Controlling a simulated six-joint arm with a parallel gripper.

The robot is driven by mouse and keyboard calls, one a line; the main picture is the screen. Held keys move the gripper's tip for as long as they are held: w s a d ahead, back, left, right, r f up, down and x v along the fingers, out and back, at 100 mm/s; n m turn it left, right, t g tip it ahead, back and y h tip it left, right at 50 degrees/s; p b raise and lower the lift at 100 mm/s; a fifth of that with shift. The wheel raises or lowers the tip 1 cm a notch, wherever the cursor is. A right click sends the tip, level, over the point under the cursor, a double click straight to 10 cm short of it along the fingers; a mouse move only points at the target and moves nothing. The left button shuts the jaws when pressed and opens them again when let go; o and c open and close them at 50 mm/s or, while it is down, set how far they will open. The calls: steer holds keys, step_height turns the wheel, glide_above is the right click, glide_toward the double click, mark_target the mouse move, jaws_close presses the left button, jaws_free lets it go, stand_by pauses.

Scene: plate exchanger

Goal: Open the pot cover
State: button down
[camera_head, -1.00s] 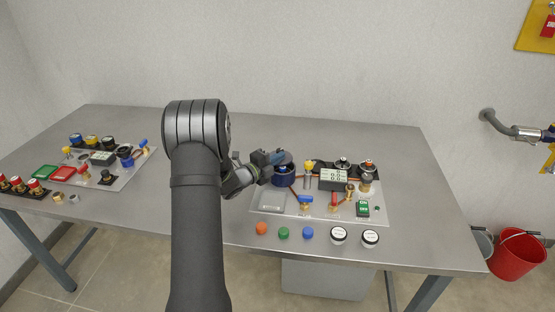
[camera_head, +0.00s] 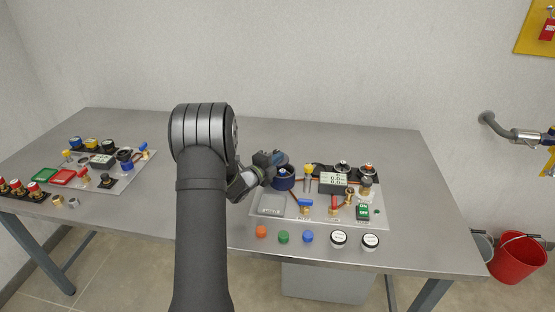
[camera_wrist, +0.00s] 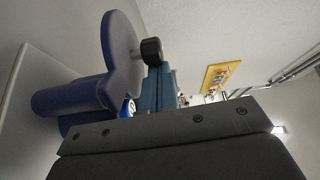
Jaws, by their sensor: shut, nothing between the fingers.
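The pot (camera_head: 284,184) is a short dark-blue cylinder at the back left of the nearer panel. In the wrist view its blue body (camera_wrist: 70,103) shows at the left, turned sideways by the camera angle. Its round blue cover (camera_wrist: 118,42) appears tilted up from the pot, with a black knob (camera_wrist: 152,51) on its face. In the head view the cover is mostly hidden behind my gripper (camera_head: 276,159). My gripper is shut and empty at the pot's upper left. In the wrist view its blue fingers (camera_wrist: 160,85) are close beside the knob; contact is unclear.
The panel carries a meter (camera_head: 333,183), a red-handled valve (camera_head: 333,203) and a blue-handled valve (camera_head: 305,204) right of the pot. Coloured caps (camera_head: 283,237) lie in front. A second panel (camera_head: 125,178) stands left. The table's back middle is clear.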

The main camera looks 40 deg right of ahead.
steer(key=shift+s, duration=0.1)
stand_by(0.5)
steer(key=shift+s+d, duration=0.1)
steer(key=shift+s, duration=0.15)
steer(key=s, duration=0.3)
steer(key=shift+d+r, duration=0.1)
steer(key=shift+d, duration=0.05)
steer(key=v, duration=0.9)
steer(key=shift+s+a, duration=0.3)
steer(key=shift+s, duration=0.2)
steer(key=w+m+g, duration=0.2)
steer(key=w+g, duration=0.1)
steer(key=w+m+g, duration=0.2)
steer(key=w+g, duration=0.1)
steer(key=w+a+m+g, duration=0.1)
steer(key=w+g, duration=0.2)
steer(key=w, duration=0.1)
steer(key=shift+a+f+m+h, duration=0.1)
steer(key=shift+f+m+h, duration=0.2)
steer(key=shift+m, duration=0.1)
steer(key=x, duration=1)
